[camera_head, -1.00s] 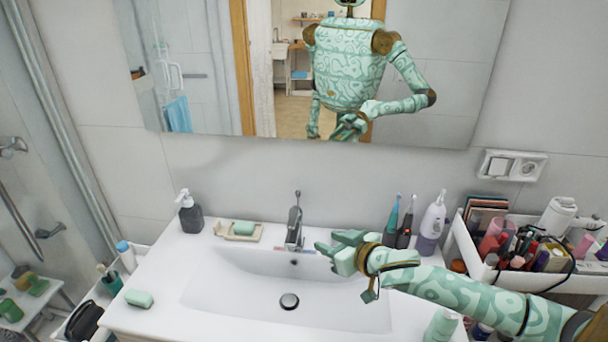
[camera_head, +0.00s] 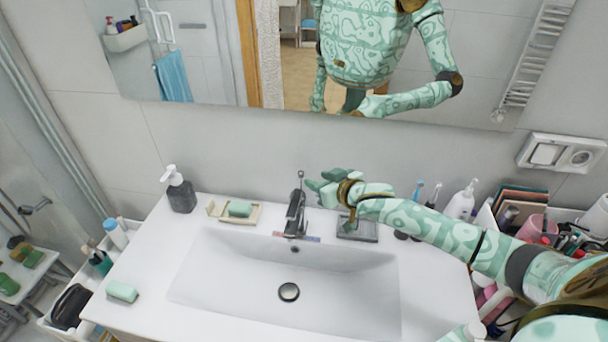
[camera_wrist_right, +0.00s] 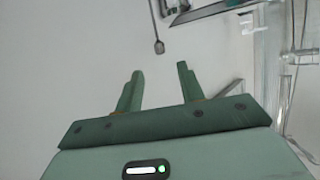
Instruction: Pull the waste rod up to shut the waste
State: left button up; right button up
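The waste rod (camera_head: 301,175) is a thin upright rod with a small knob, rising just behind the dark chrome tap (camera_head: 295,214). In the right wrist view the rod (camera_wrist_right: 158,47) shows its knob just beyond the gap between my fingers. The round waste plug (camera_head: 288,292) lies in the white basin (camera_head: 230,285); its exact height is hard to tell. My right gripper (camera_head: 318,187) is just right of the rod, pointing left at it. In the right wrist view my right gripper (camera_wrist_right: 160,69) is open, with nothing between its fingers. My left gripper is not in view.
A soap dish (camera_head: 248,219) with green soap (camera_head: 239,208) and a dark dispenser (camera_head: 180,192) stand left of the tap. A grey tray (camera_head: 358,232) lies below my right forearm. Toothbrushes and a bottle (camera_head: 462,200) stand to the right. The mirror (camera_head: 200,60) hangs above.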

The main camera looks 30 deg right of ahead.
aim_at(303, 173)
jog(key=b+x, duration=0.1)
jog(key=x, duration=0.7)
jog(key=shift+r, duration=0.15)
grip_shut()
